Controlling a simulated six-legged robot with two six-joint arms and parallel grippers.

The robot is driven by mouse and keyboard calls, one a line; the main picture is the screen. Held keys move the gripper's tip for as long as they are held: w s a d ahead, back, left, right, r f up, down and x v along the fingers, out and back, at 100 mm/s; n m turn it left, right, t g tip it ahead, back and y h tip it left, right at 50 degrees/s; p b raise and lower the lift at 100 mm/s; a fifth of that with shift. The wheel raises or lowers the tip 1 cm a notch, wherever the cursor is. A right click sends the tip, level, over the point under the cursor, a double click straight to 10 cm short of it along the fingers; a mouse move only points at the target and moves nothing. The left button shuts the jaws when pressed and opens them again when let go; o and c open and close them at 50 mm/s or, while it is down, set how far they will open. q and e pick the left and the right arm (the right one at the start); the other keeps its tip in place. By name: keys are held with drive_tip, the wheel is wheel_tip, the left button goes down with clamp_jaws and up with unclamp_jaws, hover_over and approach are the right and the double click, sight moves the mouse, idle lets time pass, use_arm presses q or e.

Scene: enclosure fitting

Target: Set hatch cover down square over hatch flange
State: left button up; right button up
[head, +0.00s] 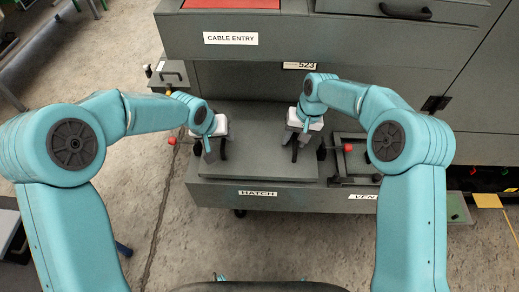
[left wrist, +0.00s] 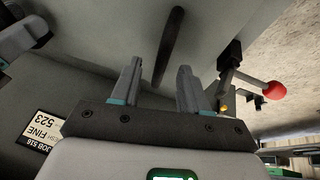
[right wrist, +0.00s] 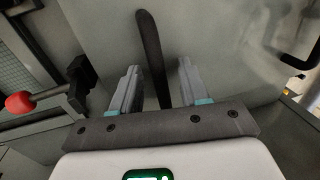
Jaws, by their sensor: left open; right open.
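The hatch cover (head: 260,145), a flat grey plate, lies over the bench section marked HATCH. It looks roughly square to the bench edge. The hatch flange is not visible; I cannot tell how the cover sits on it. My left gripper (head: 212,153) is over the cover's left side, open, with a dark bar handle (left wrist: 170,45) lying ahead of and between its fingers (left wrist: 155,85). My right gripper (head: 297,148) is over the right side, open, with the other dark handle (right wrist: 152,60) between its fingers (right wrist: 158,85). Neither gripper is closed on a handle.
Red-knobbed clamps stand beside the cover, one at left (head: 172,141) and one at right (head: 347,148). A dark frame (head: 350,180) lies right of the cover above the VEN label. The CABLE ENTRY housing (head: 260,57) rises behind. Open floor (head: 120,160) is at left.

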drive_tip(key=shift+r, duration=0.15)
use_arm(q)
drive_tip(key=v, duration=0.8)
drive_tip(key=shift+s+r, duration=0.2)
drive_tip(key=shift+r, duration=0.15)
use_arm(e)
wheel_tip(320, 180, up, 12)
drive_tip(key=d, duration=0.2)
drive_tip(key=shift+d+f, duration=0.15)
drive_tip(key=shift+f, duration=0.05)
use_arm(q)
drive_tip(key=shift+a, duration=0.1)
use_arm(e)
drive_tip(key=shift+s, duration=0.1)
